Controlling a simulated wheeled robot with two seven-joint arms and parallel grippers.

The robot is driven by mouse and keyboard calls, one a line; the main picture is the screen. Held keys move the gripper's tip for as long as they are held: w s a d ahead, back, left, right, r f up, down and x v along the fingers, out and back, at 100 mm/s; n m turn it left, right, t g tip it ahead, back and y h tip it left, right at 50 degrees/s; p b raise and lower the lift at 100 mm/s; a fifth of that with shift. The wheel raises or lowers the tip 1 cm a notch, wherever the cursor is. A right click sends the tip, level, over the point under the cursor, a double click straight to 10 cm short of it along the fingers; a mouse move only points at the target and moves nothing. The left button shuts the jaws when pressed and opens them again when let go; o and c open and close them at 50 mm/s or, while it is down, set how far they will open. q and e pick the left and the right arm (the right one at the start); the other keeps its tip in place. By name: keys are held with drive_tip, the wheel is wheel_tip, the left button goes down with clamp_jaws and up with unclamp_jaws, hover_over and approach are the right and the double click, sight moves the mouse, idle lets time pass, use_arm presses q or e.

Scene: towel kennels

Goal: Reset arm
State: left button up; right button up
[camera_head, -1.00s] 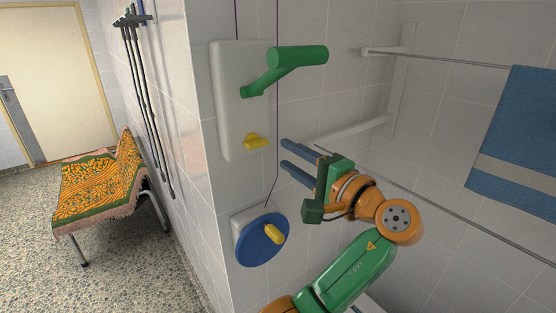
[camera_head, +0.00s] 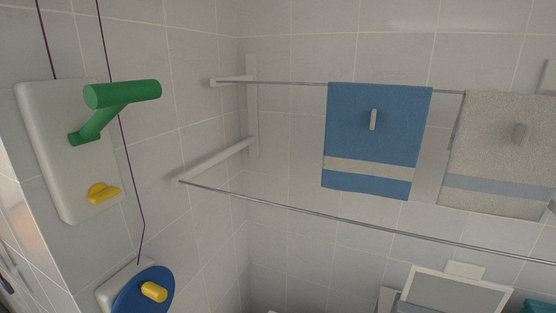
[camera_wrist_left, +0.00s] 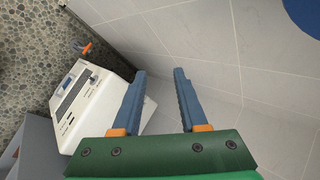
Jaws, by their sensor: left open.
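My left gripper (camera_wrist_left: 158,102) shows in the left wrist view, with two blue fingers spread apart and nothing between them. Beyond its fingers are a grey tiled wall and a white machine (camera_wrist_left: 92,105). Neither of my grippers is in the head view now. The head view shows a white wall plate (camera_head: 62,150) with a green lever handle (camera_head: 122,95) and a yellow knob (camera_head: 103,193). Below it is a blue disc (camera_head: 135,292) with a yellow knob, cut by the lower edge.
A blue towel (camera_head: 375,135) and a beige towel (camera_head: 500,150) hang on the rear rail. A thin front rail (camera_head: 330,216) crosses in front, lower down. A grey-topped item with a white frame (camera_head: 455,293) stands at the bottom right. Pebbled floor (camera_wrist_left: 30,50) shows in the wrist view.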

use_arm(q)
drive_tip(key=s+d+f+n+g+h, duration=0.1)
drive_tip(key=s+f+n+g+h, duration=0.15)
drive_tip(key=s+f, duration=1.15)
drive_tip(key=s+f+n+g+h, duration=0.1)
drive_tip(key=s+f+n, duration=0.1)
drive_tip(key=s, duration=0.6)
drive_tip(key=s+a+f+n+g, duration=0.1)
drive_tip(key=s+f+n, duration=0.1)
drive_tip(key=s, duration=0.6)
drive_tip(key=s+f+n+g+h+b, duration=0.1)
drive_tip(key=s+f+n, duration=0.2)
drive_tip(key=s, duration=0.5)
drive_tip(key=shift+s+a+f+h, duration=0.2)
drive_tip(key=shift+a+f+h, duration=0.15)
drive_tip(key=shift+f, duration=0.3)
